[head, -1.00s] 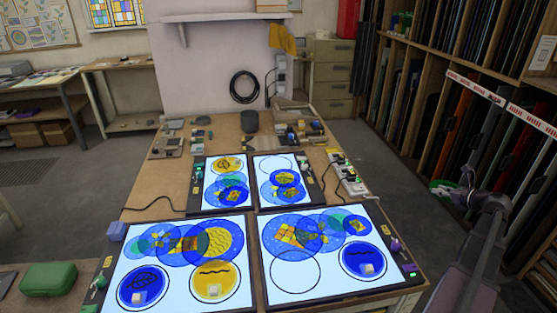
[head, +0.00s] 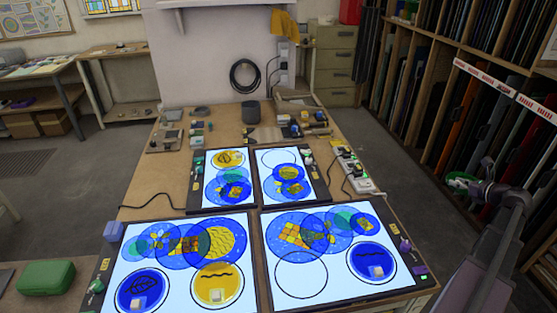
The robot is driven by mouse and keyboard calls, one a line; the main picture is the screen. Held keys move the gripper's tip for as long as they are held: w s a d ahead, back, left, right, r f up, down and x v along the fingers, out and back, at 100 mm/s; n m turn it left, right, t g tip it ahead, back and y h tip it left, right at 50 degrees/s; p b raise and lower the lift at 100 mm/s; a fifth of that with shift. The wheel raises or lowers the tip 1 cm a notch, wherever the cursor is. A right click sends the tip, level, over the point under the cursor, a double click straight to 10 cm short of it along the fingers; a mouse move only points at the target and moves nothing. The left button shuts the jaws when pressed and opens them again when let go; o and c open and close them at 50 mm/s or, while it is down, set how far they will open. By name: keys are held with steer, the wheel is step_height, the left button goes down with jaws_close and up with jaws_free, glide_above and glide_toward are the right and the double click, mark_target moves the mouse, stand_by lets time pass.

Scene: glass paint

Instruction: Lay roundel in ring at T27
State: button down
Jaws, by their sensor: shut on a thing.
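Four lit light panels lie on the worktable. An empty black ring outline (head: 302,276) is on the front right panel (head: 352,289), and another empty ring (head: 279,158) is on the back right panel. Blue roundels with a pale block on top sit in rings at front left (head: 143,291) and front right (head: 372,262). A yellow roundel (head: 218,283) with a pale block sits in the ring between them. No T27 label is legible.
A power strip (head: 354,173) lies along the table's right side. Small tools and a dark cup (head: 250,112) stand at the back. A sheet rack (head: 475,110) stands on the right.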

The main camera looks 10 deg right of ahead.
steer(key=w+a+f+n+g+y+b, duration=0.1)
steer(key=w+a+f+n+y+b, duration=0.1)
steer(key=w+a, duration=0.6)
steer(key=w+a+f+n+g+y+b, duration=0.1)
steer(key=w+a, duration=0.7)
steer(key=a, duration=1.5)
steer(key=w+a+f+n+g+y+b, duration=0.1)
steer(key=w+a, duration=0.7)
steer(key=a, duration=0.8)
steer(key=shift+w+a+f+n+g+y+b, duration=0.1)
steer(key=shift+f+n+g+y+b, duration=0.1)
steer(key=shift+f+n+y+b, duration=0.4)
steer(key=shift+w+a+f+n+g+y+b, duration=0.1)
steer(key=shift+f+n+g+y+b, duration=0.2)
steer(key=shift+n+y, duration=0.45)
steer(key=shift+w, duration=0.1)
steer(key=w+a, duration=0.2)
steer(key=w, duration=0.2)
steer(key=w+a+f+b, duration=0.1)
steer(key=w+a, duration=0.2)
steer(key=w, duration=0.1)
steer(key=w+a, duration=0.3)
steer(key=w, duration=0.1)
steer(key=shift+f, duration=0.2)
steer(key=shift+w, duration=0.1)
